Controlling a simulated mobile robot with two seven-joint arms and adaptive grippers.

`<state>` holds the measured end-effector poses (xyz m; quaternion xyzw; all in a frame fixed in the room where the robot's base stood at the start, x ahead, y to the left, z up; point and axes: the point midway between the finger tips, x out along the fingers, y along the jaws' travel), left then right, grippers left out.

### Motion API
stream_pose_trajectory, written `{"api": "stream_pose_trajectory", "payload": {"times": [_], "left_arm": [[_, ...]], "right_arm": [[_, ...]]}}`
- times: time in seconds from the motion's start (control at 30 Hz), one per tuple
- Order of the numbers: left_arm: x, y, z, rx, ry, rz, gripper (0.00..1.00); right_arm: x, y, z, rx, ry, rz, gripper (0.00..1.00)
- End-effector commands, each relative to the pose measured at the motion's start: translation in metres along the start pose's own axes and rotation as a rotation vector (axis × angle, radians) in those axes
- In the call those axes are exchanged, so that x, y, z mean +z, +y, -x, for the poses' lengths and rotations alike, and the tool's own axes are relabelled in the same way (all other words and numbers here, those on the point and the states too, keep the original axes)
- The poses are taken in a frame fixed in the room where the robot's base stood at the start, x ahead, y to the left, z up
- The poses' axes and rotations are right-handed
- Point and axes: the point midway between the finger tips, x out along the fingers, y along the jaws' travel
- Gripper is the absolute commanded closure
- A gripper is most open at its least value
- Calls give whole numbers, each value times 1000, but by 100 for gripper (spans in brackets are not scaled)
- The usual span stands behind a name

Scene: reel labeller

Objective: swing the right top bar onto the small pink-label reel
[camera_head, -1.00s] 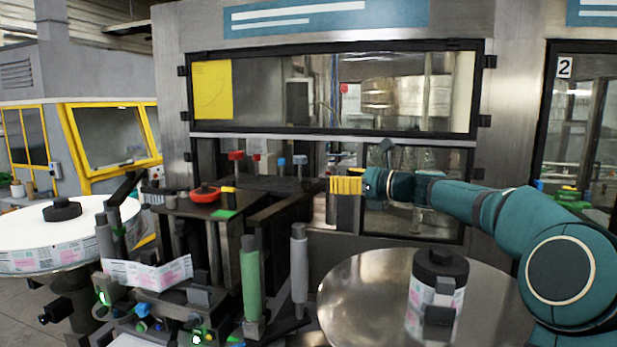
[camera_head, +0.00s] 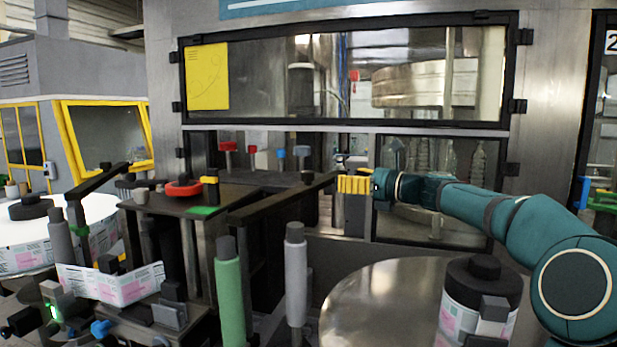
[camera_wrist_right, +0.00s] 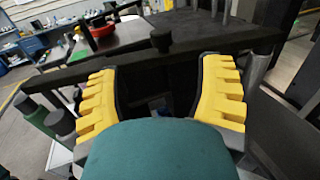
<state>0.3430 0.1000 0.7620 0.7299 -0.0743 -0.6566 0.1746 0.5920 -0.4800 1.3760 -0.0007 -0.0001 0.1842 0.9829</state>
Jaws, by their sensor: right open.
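The small pink-label reel (camera_head: 459,324) stands upright at the lower right, with a black hub (camera_head: 482,278) on top. My left gripper is not in view.
The reel stands on a round steel table (camera_head: 365,300). Green (camera_head: 229,295) and grey (camera_head: 296,275) rollers rise in front of the machine. Another dark bar (camera_head: 98,180) is at the left, near a large white reel (camera_head: 28,247). The glazed machine front (camera_head: 345,75) is behind my gripper.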

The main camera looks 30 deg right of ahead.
Motion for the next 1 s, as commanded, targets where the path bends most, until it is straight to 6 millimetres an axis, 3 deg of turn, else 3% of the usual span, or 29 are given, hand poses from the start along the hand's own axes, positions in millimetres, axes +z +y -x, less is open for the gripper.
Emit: {"api": "stream_pose_trajectory", "payload": {"times": [0.4,0.6,1.0], "left_arm": [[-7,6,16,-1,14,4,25],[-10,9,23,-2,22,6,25],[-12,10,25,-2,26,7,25]], "right_arm": [[2,1,-80,4,-3,-3,33],[2,0,-110,2,-2,-1,33],[0,0,-126,-1,0,-1,33]]}}
